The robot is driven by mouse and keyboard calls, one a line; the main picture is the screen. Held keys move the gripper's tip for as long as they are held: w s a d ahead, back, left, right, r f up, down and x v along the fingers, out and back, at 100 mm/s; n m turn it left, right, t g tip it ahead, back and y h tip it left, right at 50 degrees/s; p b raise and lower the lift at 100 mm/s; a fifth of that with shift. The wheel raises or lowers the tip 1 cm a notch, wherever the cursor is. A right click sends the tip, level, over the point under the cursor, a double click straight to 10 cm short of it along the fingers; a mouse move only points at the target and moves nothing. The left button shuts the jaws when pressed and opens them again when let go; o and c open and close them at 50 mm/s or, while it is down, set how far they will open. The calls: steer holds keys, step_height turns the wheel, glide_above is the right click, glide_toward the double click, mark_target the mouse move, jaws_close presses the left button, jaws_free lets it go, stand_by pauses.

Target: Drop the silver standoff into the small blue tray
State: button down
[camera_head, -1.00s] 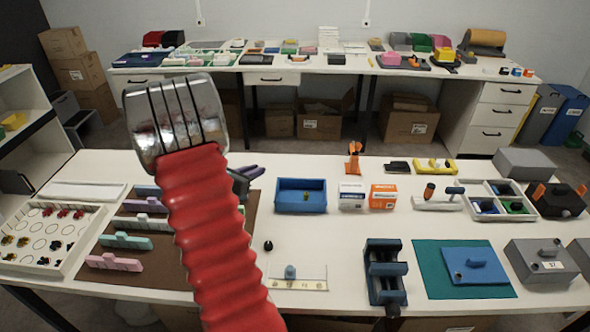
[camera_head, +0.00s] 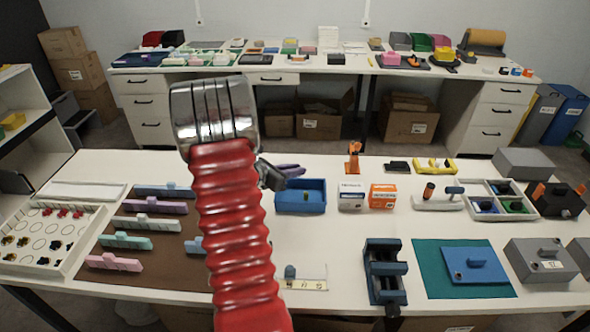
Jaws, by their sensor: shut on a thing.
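I cannot make out the silver standoff anywhere in this view.
White and orange boxes (camera_head: 383,196) stand right of the tray. A dark blue vise (camera_head: 385,270) and a ruled plate (camera_head: 305,283) are in front. A brown mat (camera_head: 150,275) with coloured holders lies left. A divided white tray (camera_head: 500,200) is at the right.

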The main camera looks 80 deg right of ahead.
steer(key=shift+f, duration=2.7)
steer(key=c, duration=1.7)
jaws_free()
steer(key=shift+o, duration=0.2)
steer(key=shift+w+a, duration=0.1)
steer(key=v, duration=1.3)
steer(key=shift+a, duration=0.3)
steer(key=shift+w, duration=0.1)
